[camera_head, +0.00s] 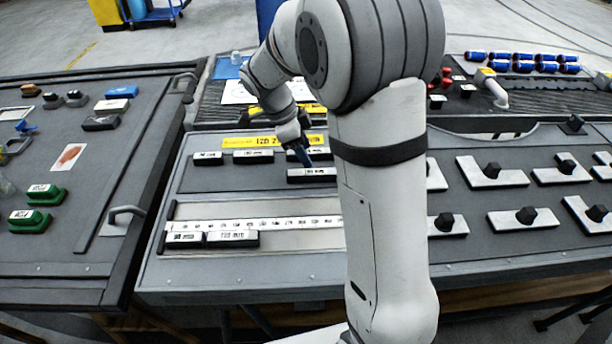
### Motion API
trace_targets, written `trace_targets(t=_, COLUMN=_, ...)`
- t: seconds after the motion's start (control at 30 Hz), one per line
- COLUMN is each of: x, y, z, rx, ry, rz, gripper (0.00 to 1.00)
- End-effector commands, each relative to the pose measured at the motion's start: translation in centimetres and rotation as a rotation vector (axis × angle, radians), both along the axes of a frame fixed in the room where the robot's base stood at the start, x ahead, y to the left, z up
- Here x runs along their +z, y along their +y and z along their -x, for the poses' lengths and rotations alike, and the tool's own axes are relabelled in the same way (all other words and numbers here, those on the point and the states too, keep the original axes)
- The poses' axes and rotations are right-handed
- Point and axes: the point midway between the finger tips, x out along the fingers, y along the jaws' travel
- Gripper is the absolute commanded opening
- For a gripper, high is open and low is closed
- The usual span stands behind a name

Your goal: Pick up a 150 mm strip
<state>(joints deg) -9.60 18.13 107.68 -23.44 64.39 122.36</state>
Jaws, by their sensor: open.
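My gripper (303,158) points down over the middle bench and is open. Its fingertips are just above or at a dark strip with a white label (311,175); I cannot tell whether they touch it. The arm's own links hide what lies to the right. Two more labelled strips, a short one (208,159) and a longer one (253,157), lie in a row to the left, below a yellow label (262,142). The lengths printed on these strips are too small to read surely, so I cannot tell which is 150 mm.
A white ruler (255,224) runs along the bench front, with a short block (185,240) and a longer block (232,239) below it. White plates with black knobs (492,172) fill the right side. A left bench holds green blocks (37,194) and a handle (126,212).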

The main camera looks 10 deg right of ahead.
Motion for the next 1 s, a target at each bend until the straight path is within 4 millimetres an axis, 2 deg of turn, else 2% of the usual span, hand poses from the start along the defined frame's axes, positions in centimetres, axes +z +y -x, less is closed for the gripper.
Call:
trace_targets(t=0.53, x=-6.7, y=-1.8, z=0.0, rx=-0.010, ry=0.001, rz=0.001, gripper=0.53)
trace_targets(t=0.87, x=-7.3, y=-2.1, z=0.0, rx=-0.009, ry=-0.002, rz=0.000, gripper=0.52)
trace_targets(t=1.0, x=-7.3, y=-2.1, z=0.0, rx=-0.009, ry=-0.002, rz=0.000, gripper=0.40)
